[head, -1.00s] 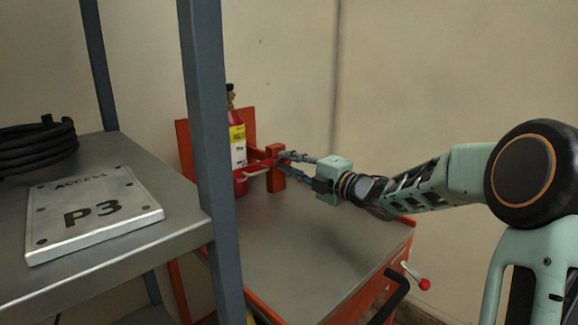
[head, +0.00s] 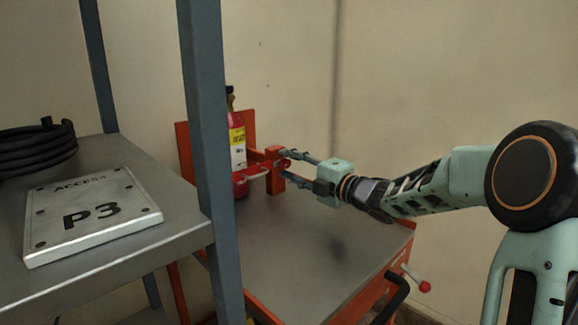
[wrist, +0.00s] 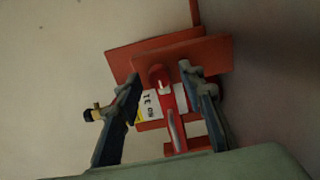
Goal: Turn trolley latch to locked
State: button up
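The trolley (head: 300,240) has a grey top and orange frame. At its back, a red cylinder (head: 238,150) with a yellow and white label stands by an orange bracket post (head: 275,182). A red latch lever (head: 258,170) with a pale part reaches from the post across the cylinder's front; it also shows in the wrist view (wrist: 170,110). My gripper (head: 286,165) is open at the post. In the wrist view its fingers (wrist: 163,98) stand apart on either side of the red lever. I cannot tell whether either finger touches it.
A grey shelf (head: 120,262) with a blue-grey upright (head: 207,130) stands close on the left. It holds a P3 plate (head: 92,213) and a black coil (head: 35,150). A red-knobbed lever (head: 424,285) and black handle (head: 396,290) project at the trolley's near right edge.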

jog(key=v, duration=1.1)
jog(key=shift+s+d, duration=0.25)
jog(key=shift+r, duration=0.1)
